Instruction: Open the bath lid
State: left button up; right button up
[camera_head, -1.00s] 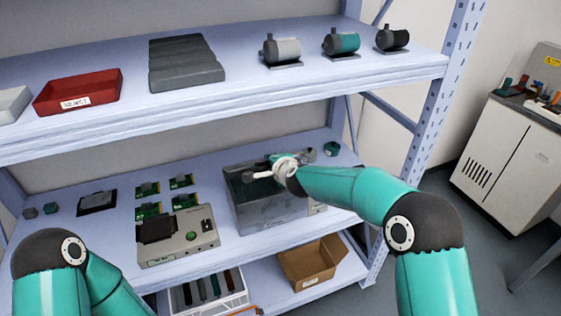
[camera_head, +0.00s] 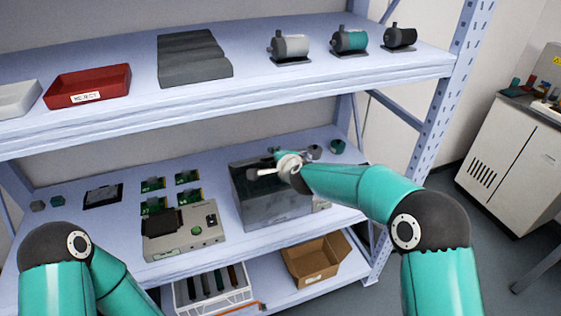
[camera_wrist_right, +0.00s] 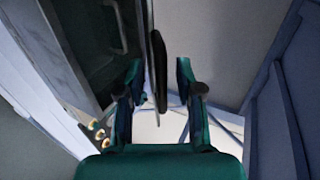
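The bath (camera_head: 275,211) is a dark grey, glassy box on the middle shelf, right of a beige device. My right arm reaches over it from the right. The right gripper is at its top, seen mostly from behind, and the arm covers part of the top. In the right wrist view the right gripper (camera_wrist_right: 158,82) has its fingers apart, with a thin dark upright piece (camera_wrist_right: 158,65) between them. Gaps show on both sides of it. I cannot tell whether this piece belongs to the lid. A dark panel with a handle (camera_wrist_right: 122,28) stands at left. My left gripper is out of view.
The beige device (camera_head: 185,240) and several green circuit boards (camera_head: 187,177) lie left of the bath. Above is a shelf with a red tray (camera_head: 88,87) and three motors. A cardboard box (camera_head: 315,262) and a white crate (camera_head: 212,297) are below. A blue post (camera_head: 425,130) stands at right.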

jog(key=v, duration=1.1)
jog(key=shift+s+d, duration=0.15)
jog(key=shift+s, duration=0.15)
jog(key=shift+c, duration=0.2)
